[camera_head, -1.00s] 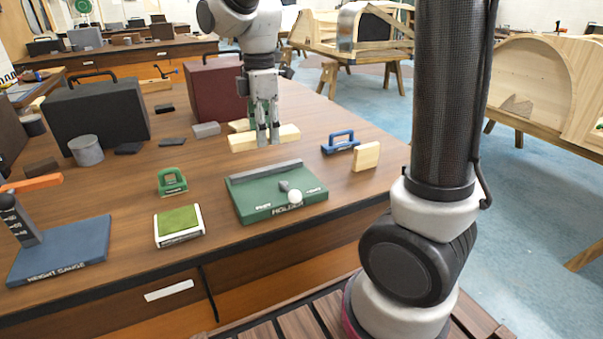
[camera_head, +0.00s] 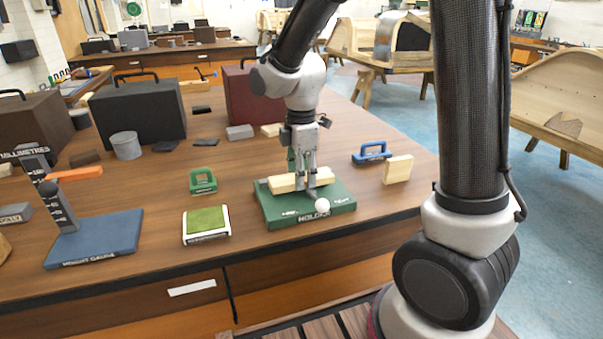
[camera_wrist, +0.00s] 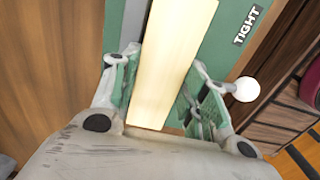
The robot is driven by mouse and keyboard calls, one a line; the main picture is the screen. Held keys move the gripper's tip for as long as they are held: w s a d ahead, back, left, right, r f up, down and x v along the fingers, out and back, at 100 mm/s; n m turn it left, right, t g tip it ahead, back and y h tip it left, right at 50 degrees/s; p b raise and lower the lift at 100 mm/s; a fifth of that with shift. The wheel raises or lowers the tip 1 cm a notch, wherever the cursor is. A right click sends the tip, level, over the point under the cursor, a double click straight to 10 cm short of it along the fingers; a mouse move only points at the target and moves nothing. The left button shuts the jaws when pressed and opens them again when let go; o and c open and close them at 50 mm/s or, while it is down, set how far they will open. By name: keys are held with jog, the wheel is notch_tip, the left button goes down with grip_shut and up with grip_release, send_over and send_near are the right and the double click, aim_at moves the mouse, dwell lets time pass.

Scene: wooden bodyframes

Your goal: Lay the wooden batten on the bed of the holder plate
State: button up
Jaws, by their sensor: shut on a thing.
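The pale wooden batten (camera_head: 285,184) is over the rear part of the green holder plate (camera_head: 283,221), lying roughly along its grey back bar. My gripper (camera_head: 306,195) points down and is shut on the batten, with a finger on each side. In the wrist view the batten (camera_wrist: 175,60) runs between the green-padded fingers (camera_wrist: 160,95), with the plate (camera_wrist: 228,35) beneath. I cannot tell whether the batten touches the bed. The plate's lever ends in a white ball knob (camera_head: 322,205), at the front; the knob (camera_wrist: 243,90) is right of the fingers in the wrist view.
A green-handled block (camera_head: 203,181) and a green-topped pad (camera_head: 206,223) stand left of the plate. A blue-handled tool (camera_head: 371,152) and a wooden block (camera_head: 397,169) are to the right. A blue height gauge (camera_head: 95,238) is far left. Dark cases stand behind.

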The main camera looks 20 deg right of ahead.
jog(key=shift+f, duration=0.25)
jog(key=shift+s+f, duration=0.25)
jog(key=shift+f, duration=0.1)
jog(key=shift+c, duration=0.2)
jog(key=o, duration=0.8)
jog(key=shift+w+f, duration=0.1)
jog(key=shift+f, duration=0.1)
jog(key=shift+r, duration=0.1)
